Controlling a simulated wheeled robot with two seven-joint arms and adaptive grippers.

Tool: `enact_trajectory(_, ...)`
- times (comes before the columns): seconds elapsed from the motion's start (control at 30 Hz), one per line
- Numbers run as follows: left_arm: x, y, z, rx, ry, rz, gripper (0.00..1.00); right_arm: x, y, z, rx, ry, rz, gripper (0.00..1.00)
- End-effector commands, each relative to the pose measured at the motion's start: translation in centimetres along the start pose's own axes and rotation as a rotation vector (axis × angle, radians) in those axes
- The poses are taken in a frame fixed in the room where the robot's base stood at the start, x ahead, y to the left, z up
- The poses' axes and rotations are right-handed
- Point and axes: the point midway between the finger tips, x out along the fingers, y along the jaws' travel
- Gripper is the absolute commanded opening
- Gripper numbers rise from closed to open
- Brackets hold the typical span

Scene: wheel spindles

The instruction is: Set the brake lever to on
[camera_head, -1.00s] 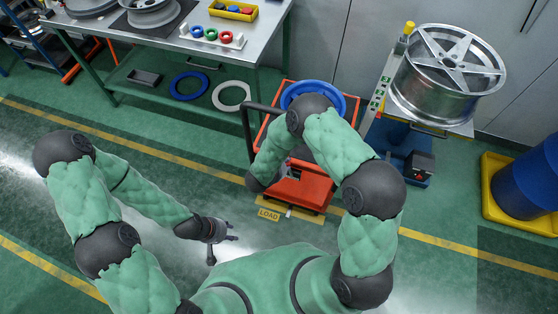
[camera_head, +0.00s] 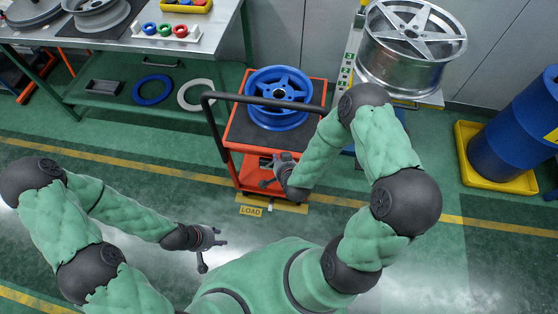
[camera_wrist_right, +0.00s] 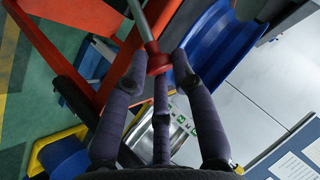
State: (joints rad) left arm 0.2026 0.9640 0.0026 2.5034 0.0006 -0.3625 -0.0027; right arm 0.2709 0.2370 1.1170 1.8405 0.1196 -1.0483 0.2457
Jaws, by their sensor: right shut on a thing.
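The orange cart (camera_head: 238,165) stands at the centre of the head view, with a blue wheel (camera_head: 279,98) on its dark top. The brake lever shows in the right wrist view as a grey rod (camera_wrist_right: 146,28) with a red end (camera_wrist_right: 158,62). My right gripper (camera_wrist_right: 158,72) has its dark fingers closed around that red end. In the head view my right gripper (camera_head: 272,170) is at the cart's front side, and the lever cannot be made out there. My left gripper (camera_head: 216,240) is open and empty above the floor, left of the cart.
A yellow LOAD sign (camera_head: 250,211) lies at the cart's foot. A silver wheel (camera_head: 410,45) sits on a machine behind right. A blue drum (camera_head: 515,135) stands in a yellow tray (camera_head: 468,150). A steel workbench (camera_head: 120,40) is at back left. The left floor is clear.

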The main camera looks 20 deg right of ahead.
Motion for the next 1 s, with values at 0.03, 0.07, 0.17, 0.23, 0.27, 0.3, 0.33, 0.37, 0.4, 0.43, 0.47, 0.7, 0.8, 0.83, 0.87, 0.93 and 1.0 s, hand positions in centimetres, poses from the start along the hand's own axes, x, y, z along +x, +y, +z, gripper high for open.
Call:
enact_trajectory(0.03,0.35,-0.13,-0.03,0.0,0.0,0.0,0.4,0.14,0.27,0.21,0.01,-0.002,-0.005,0.0)
enact_trajectory(0.07,0.41,-0.15,-0.03,0.0,0.0,0.0,0.4,0.15,0.27,0.23,0.015,-0.002,-0.01,0.0)
enact_trajectory(0.17,0.56,-0.2,-0.05,0.0,0.001,0.0,0.4,0.17,0.29,0.28,0.025,-0.003,-0.02,0.0)
enact_trajectory(0.23,0.6,-0.22,-0.05,0.0,0.001,0.0,0.4,0.17,0.28,0.29,0.03,-0.003,-0.024,0.0)
enact_trajectory(0.27,0.61,-0.22,-0.06,0.0,0.001,0.0,0.4,0.17,0.28,0.3,0.031,-0.003,-0.025,0.0)
enact_trajectory(0.3,0.61,-0.22,-0.06,0.0,0.001,0.0,0.4,0.16,0.28,0.3,0.032,-0.004,-0.026,0.0)
enact_trajectory(0.33,0.61,-0.22,-0.06,0.0,0.001,0.0,0.4,0.16,0.27,0.3,0.032,-0.004,-0.026,0.0)
enact_trajectory(0.37,0.6,-0.22,-0.06,0.0,0.001,0.0,0.4,0.16,0.28,0.3,0.032,-0.004,-0.026,0.0)
enact_trajectory(0.4,0.6,-0.22,-0.06,0.0,0.001,0.0,0.4,0.15,0.28,0.3,0.032,-0.004,-0.026,0.0)
enact_trajectory(0.43,0.59,-0.22,-0.06,0.0,0.001,0.0,0.4,0.15,0.29,0.3,0.032,-0.004,-0.026,0.0)
enact_trajectory(0.47,0.59,-0.22,-0.06,0.0,0.001,0.0,0.4,0.15,0.29,0.31,0.032,-0.004,-0.025,0.0)
enact_trajectory(0.7,0.6,-0.22,-0.06,0.0,0.001,0.0,0.4,0.16,0.33,0.31,0.032,-0.004,-0.024,0.52)
enact_trajectory(0.8,0.6,-0.22,-0.05,0.0,0.001,0.0,0.4,0.17,0.27,0.27,0.031,-0.003,-0.026,0.52)
enact_trajectory(0.83,0.59,-0.22,-0.05,0.0,0.001,0.0,0.4,0.17,0.25,0.25,0.031,-0.002,-0.026,0.52)
enact_trajectory(0.87,0.59,-0.21,-0.05,0.0,0.001,0.0,0.4,0.17,0.24,0.25,0.031,-0.002,-0.026,0.52)
enact_trajectory(0.93,0.59,-0.21,-0.05,0.0,0.001,0.0,0.4,0.17,0.21,0.22,0.031,-0.002,-0.027,0.52)
enact_trajectory(1.0,0.59,-0.21,-0.05,0.0,0.001,0.0,0.4,0.16,0.18,0.2,0.03,-0.001,-0.028,0.52)
